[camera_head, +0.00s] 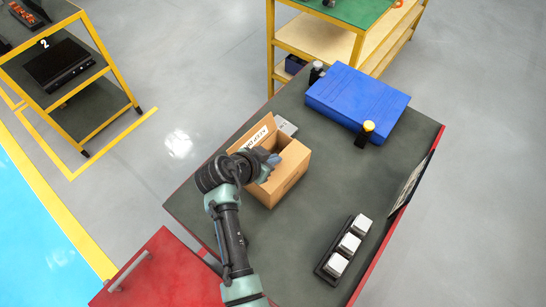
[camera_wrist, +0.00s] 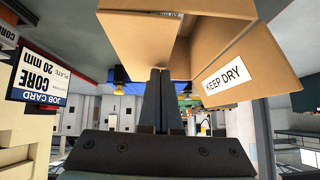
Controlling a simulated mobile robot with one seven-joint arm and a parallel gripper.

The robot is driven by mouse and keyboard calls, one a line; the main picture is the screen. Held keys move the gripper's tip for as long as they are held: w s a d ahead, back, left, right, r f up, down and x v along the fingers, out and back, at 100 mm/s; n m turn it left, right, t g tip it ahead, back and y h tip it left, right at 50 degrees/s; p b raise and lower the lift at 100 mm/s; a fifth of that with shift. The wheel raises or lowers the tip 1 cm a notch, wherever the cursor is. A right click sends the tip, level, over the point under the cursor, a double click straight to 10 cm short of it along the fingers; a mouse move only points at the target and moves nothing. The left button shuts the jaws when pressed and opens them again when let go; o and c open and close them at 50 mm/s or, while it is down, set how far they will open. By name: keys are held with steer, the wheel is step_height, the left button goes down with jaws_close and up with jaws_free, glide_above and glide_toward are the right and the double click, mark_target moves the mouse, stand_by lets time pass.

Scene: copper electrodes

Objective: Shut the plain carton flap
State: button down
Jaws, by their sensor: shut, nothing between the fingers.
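The brown carton (camera_head: 284,180) stands on the dark table top with its top open. A raised flap with a "KEEP DRY" label (camera_head: 254,138) is on its upper-left side; it also shows in the wrist view (camera_wrist: 226,78). A plain brown flap (camera_wrist: 140,42) shows to the left of it in the wrist view, standing open. In the head view the plain flap is largely hidden by my wrist. My gripper (camera_wrist: 159,72) is shut and empty, close to the plain flap. In the head view it reaches over the carton's left side (camera_head: 268,158). I cannot tell whether it touches the flap.
A blue case (camera_head: 358,97) lies at the table's back. A yellow-topped item (camera_head: 367,130) stands by it. A black holder with white blocks (camera_head: 344,246) lies at the front right. A grey flat item (camera_head: 286,126) is behind the carton. The table right of the carton is clear.

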steer(key=shift+f+b, duration=0.35)
steer(key=shift+b, duration=0.1)
steer(key=shift+r, duration=0.1)
